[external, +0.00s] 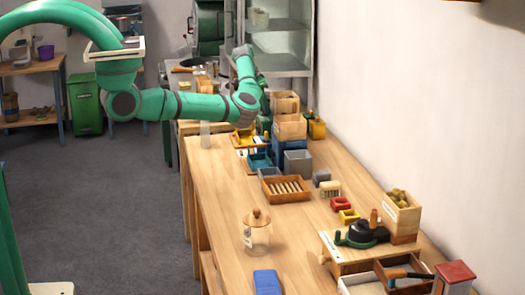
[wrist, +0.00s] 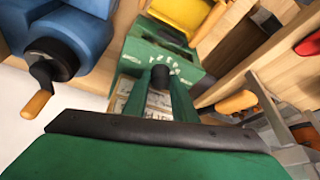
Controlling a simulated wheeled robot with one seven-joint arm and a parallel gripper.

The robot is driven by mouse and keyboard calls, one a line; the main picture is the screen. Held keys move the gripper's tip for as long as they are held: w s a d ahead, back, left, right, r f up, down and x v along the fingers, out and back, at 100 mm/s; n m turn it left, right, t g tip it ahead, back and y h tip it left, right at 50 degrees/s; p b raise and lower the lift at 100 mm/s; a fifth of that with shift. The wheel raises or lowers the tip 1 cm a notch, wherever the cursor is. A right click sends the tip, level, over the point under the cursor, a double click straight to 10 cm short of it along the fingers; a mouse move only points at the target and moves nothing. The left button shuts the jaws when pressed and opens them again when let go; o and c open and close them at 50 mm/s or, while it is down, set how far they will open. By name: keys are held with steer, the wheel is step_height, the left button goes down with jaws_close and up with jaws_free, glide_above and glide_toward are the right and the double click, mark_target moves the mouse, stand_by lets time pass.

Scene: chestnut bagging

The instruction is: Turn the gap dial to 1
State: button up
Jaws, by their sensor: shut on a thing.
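In the wrist view a green machine (wrist: 142,55) has a small dark knob, the gap dial (wrist: 161,72), on its face. White marks lie around the dial, too small and blurred to read, so its setting cannot be told. My gripper (wrist: 160,84) reaches straight at the face, its two green fingers closed on the dial, one at each side. In the external view my arm reaches over the far part of the bench, and my gripper and the dial cannot be made out there.
A blue machine with a crank and orange handle (wrist: 38,104) stands close at the left in the wrist view. A yellow hopper (wrist: 185,12) is above the green machine. Another orange handle (wrist: 237,102) is at the right. Wooden boxes (external: 290,127) crowd the arm's end.

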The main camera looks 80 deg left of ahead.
steer(key=shift+n+y, duration=0.4)
steer(key=shift+n, duration=0.4)
steer(key=n+g+y, duration=0.1)
steer(key=n, duration=0.4)
steer(key=shift+w+d+r, duration=0.1)
steer(key=n+g, duration=0.1)
steer(key=n, duration=0.2)
steer(key=n+g+y, duration=0.1)
steer(key=n, duration=0.2)
steer(key=shift+w+d+g, duration=0.15)
steer(key=shift+g, duration=0.15)
steer(key=shift+n, duration=0.3)
steer(key=o, duration=1)
steer(key=shift+w+d, duration=0.1)
